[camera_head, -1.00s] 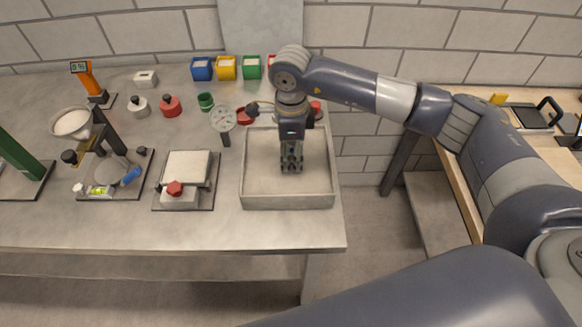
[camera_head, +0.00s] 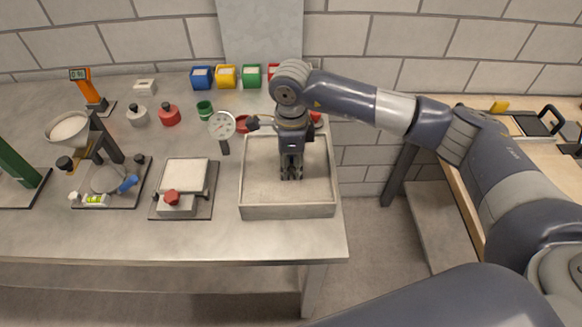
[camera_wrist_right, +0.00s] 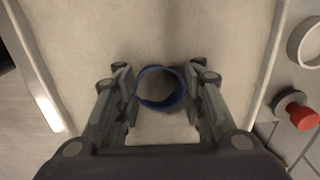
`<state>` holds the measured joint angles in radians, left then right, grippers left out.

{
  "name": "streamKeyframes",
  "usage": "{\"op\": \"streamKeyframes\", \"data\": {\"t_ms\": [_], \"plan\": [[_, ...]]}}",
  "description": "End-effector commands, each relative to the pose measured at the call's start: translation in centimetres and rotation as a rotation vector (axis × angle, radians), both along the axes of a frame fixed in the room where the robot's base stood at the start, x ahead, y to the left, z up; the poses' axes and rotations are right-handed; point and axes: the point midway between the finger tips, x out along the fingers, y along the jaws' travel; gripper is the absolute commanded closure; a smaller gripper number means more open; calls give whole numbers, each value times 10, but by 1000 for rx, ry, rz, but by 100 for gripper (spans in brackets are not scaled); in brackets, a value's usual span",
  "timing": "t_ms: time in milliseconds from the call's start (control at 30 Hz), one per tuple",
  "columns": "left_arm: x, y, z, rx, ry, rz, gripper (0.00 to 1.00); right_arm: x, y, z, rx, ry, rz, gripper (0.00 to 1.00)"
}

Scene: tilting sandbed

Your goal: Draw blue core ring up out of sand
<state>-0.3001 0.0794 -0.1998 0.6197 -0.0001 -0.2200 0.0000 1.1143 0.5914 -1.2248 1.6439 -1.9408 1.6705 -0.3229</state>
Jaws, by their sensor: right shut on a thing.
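The blue core ring (camera_wrist_right: 160,107) shows in the right wrist view between the fingers of my right gripper (camera_wrist_right: 162,92). The fingers are shut on it from both sides. Its inside looks dark and sandy. I cannot tell how deep its lower edge sits in the sand. In the head view my right gripper (camera_head: 291,173) points straight down over the sand tray (camera_head: 288,211), and the ring is hidden by the fingers there. The pale sand (camera_head: 262,190) around it looks flat. My left gripper is not in view.
A dial gauge (camera_head: 222,125) stands left of the tray's back corner. A square pad with a red knob (camera_head: 172,198) is to the left. Blue, yellow and green bins (camera_head: 226,76) line the back. The bench front by the tray is clear.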

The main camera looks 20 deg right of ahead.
Motion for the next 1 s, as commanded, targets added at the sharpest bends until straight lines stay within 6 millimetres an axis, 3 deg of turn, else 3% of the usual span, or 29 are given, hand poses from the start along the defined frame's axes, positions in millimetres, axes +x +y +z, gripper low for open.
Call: {"op": "streamKeyframes", "data": {"t_ms": [267, 1000], "plan": [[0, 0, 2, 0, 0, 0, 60, 0, 0, 3, 0, 0, 0, 78], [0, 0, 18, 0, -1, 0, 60, 0, 0, 40, 0, 0, -1, 78]]}}
